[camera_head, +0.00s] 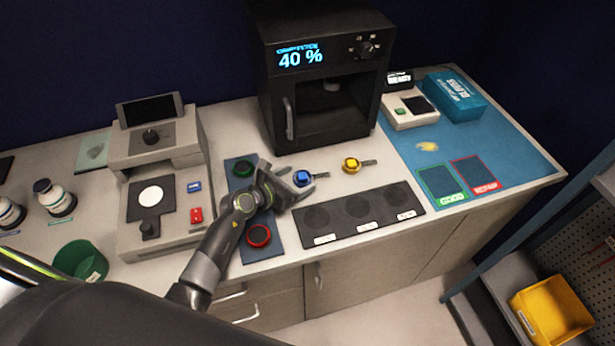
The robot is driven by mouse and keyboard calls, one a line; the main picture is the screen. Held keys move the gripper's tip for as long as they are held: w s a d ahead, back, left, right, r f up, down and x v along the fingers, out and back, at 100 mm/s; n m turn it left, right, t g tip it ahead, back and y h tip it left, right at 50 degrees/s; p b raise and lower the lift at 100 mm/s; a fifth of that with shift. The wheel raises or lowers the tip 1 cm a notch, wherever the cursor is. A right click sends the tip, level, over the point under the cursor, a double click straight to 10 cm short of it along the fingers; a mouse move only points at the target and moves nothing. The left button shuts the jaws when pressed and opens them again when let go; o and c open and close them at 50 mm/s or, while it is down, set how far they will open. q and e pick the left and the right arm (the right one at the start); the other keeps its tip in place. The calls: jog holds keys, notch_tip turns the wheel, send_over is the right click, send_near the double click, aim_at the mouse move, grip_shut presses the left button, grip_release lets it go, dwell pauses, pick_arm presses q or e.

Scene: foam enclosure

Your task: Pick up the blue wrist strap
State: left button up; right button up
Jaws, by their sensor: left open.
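The blue wrist strap (301,178) lies on the light worktop in front of the black chamber, with a dark coiled cord running to its right. My left gripper (302,182) is open, and its fingers are at the blue strap from the left, one on the far side and one on the near side in the picture. I cannot tell whether they touch it. A similar yellow strap (351,165) with its own coil lies a little to the right. My right gripper is not in view.
The black chamber (272,90) showing 40 % stands behind. A dark tray with several round recesses (330,238) lies in front of the straps. A blue mat (266,203) with green and red rings lies under my left arm. A grey press-like device (180,240) stands left.

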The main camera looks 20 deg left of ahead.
pick_arm(q)
jog(key=shift+x, duration=0.85)
jog(key=c, duration=1.1)
jog(key=shift+o, duration=0.2)
jog(key=shift+r, duration=0.1)
